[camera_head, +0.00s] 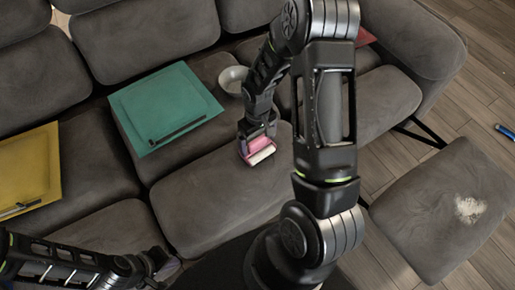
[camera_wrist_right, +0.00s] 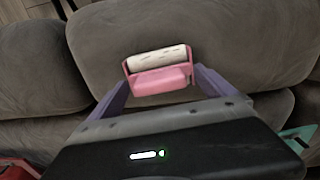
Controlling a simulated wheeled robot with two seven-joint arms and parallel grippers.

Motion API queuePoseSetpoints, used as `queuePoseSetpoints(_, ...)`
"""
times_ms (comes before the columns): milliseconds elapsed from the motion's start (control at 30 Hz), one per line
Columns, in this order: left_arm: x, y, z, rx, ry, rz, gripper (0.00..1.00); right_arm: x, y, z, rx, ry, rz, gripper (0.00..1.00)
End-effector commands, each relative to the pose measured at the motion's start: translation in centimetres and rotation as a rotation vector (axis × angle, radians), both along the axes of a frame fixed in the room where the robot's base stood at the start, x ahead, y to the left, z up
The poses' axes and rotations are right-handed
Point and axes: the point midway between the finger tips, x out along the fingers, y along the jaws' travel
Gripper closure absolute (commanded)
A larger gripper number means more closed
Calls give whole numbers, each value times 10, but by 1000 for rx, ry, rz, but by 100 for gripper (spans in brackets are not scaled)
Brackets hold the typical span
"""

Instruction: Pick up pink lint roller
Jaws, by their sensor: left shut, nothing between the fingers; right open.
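The pink lint roller (camera_head: 258,150) with its white roll lies on the grey sofa seat. In the right wrist view the lint roller (camera_wrist_right: 160,75) has its white roll at the far side and its pink body nearer to me. My right gripper (camera_wrist_right: 162,78) is open, its purple fingers on either side of the pink body. In the head view my right gripper (camera_head: 258,132) is just above the roller and partly covers it. Whether the fingers touch it, I cannot tell. My left gripper (camera_head: 158,265) is shut and empty at the bottom left, well away from the roller.
A teal flat panel (camera_head: 165,105) and a yellow one (camera_head: 30,175) lie on the sofa seats, each with a dark bar. A pale bowl (camera_head: 233,80) sits behind the roller. A grey ottoman (camera_head: 430,215) with a white patch stands right. A blue object (camera_head: 505,131) lies on the floor.

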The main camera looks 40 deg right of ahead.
Motion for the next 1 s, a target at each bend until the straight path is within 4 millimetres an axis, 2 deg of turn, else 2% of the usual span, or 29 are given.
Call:
queuePoseSetpoints(100,0,0,-1,0,0,0,100,0,0,-5,0,0,-1,6)
queuePoseSetpoints(667,0,0,0,0,0,0,100,0,0,-5,0,-1,-1,7)
queuePoseSetpoints(1000,0,0,0,0,0,0,100,0,0,-5,0,-1,0,35)
